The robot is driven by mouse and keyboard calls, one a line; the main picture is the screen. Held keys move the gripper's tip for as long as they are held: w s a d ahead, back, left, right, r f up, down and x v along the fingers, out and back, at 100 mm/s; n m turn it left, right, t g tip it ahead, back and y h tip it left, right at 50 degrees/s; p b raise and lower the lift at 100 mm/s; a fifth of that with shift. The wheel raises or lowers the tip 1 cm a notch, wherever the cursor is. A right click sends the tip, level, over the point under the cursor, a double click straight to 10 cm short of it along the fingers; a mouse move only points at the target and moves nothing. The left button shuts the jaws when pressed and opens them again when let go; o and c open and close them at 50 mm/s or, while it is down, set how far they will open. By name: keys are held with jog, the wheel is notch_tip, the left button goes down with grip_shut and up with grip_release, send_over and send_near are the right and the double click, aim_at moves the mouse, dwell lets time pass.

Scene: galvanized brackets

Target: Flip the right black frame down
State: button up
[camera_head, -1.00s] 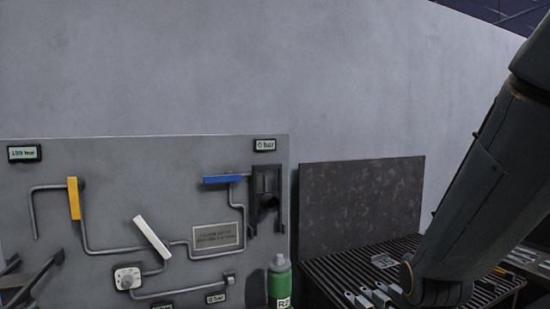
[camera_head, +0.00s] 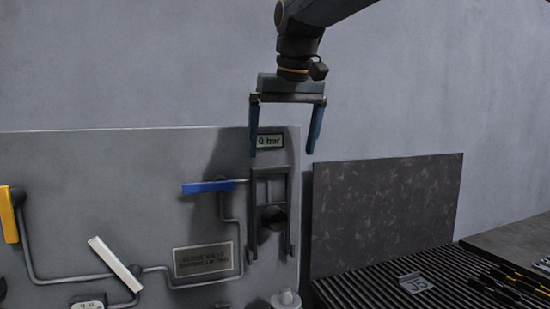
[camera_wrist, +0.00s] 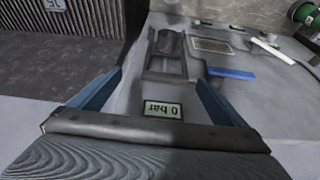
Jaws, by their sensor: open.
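The right black frame (camera_head: 254,215) is upright against the grey panel, around a dark round socket (camera_head: 273,217). It also shows in the wrist view (camera_wrist: 166,76), beyond my fingers. My gripper (camera_head: 283,150) is open and empty, its two blue fingers pointing down above the frame. In the head view the left finger overlaps the "0 bar" display (camera_head: 270,141), and the right finger is past the panel's right edge. In the wrist view the display (camera_wrist: 162,110) lies between my fingers. I see no contact with the frame.
A blue handle (camera_head: 209,187) on a pipe is just left of the frame. A white lever (camera_head: 115,264), a yellow handle (camera_head: 9,214) and a plate (camera_head: 203,262) are further left. A slatted dark table (camera_head: 370,291) with metal parts is at right.

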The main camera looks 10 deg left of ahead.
aim_at(272, 167)
jog(key=w+a+f, duration=0.1)
jog(key=w+f+p, duration=0.1)
jog(key=f, duration=0.1)
jog(key=a+f+p, duration=0.1)
jog(key=shift+w+a+f, duration=0.2)
jog(key=shift+w+a, duration=0.1)
jog(key=shift+w, duration=0.1)
jog(key=c, duration=1.5)
